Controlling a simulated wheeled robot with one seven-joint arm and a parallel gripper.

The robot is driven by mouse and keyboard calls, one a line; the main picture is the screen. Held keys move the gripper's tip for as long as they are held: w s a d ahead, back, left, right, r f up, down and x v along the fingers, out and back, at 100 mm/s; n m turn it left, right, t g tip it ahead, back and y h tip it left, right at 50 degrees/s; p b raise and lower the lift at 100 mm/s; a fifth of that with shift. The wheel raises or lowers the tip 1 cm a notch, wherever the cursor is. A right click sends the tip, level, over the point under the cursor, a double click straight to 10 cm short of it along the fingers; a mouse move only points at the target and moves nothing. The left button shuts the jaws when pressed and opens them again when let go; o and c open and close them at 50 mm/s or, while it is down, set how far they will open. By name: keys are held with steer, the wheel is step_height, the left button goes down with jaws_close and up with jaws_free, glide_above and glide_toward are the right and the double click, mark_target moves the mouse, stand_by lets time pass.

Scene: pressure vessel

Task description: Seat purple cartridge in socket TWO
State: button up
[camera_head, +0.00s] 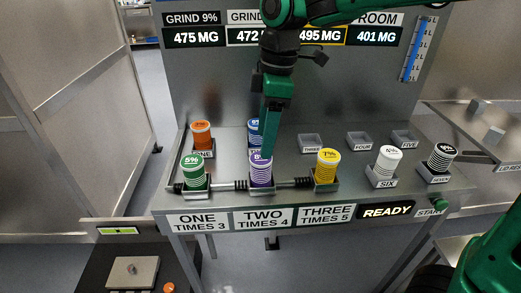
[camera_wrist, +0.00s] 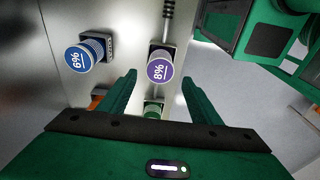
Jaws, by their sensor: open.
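The purple cartridge (camera_head: 261,176), with a white-lettered 8% top, stands upright at socket TWO (camera_head: 262,188), above the TWO TIMES 4 label (camera_head: 263,219). How deep it sits I cannot tell. My gripper (camera_head: 268,152) is just above and behind it, hiding part of its top. In the wrist view the cartridge (camera_wrist: 160,68) shows beyond and between the two fingers of my gripper (camera_wrist: 162,82). The fingers are spread apart with nothing held between them.
A green cartridge (camera_head: 194,173) and a yellow one (camera_head: 326,168) flank the purple one. A blue cartridge (camera_head: 254,130) and an orange one (camera_head: 202,134) stand behind. White (camera_head: 387,162) and black (camera_head: 439,157) ones stand right. Rear holders THREE (camera_head: 311,143), FOUR (camera_head: 358,140) and FIVE (camera_head: 403,138) look empty.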

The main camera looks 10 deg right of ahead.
steer(key=r, duration=0.5)
steer(key=shift+d, duration=0.3)
steer(key=shift+d+f, duration=0.1)
steer(key=d+f+m, duration=0.1)
steer(key=d+m, duration=0.1)
steer(key=d, duration=0.2)
steer(key=s+d+f+m, duration=0.1)
steer(key=d+m, duration=0.1)
steer(key=d, duration=0.2)
steer(key=d+f+m, duration=0.1)
steer(key=d+m, duration=0.2)
steer(key=d, duration=0.2)
steer(key=shift+s+d+f, duration=0.1)
steer(key=shift+s+f, duration=0.05)
steer(key=shift+s, duration=0.2)
steer(key=s+d+f+m, duration=0.5)
steer(key=s+d+m, duration=0.3)
steer(key=s+d, duration=0.1)
steer(key=s+d+f+m+h, duration=0.1)
steer(key=s+d+f+m, duration=0.4)
steer(key=s+d+m, duration=0.4)
steer(key=shift+s+d+f, duration=0.4)
steer(key=shift+s+d, duration=0.2)
steer(key=shift+d, duration=0.4)
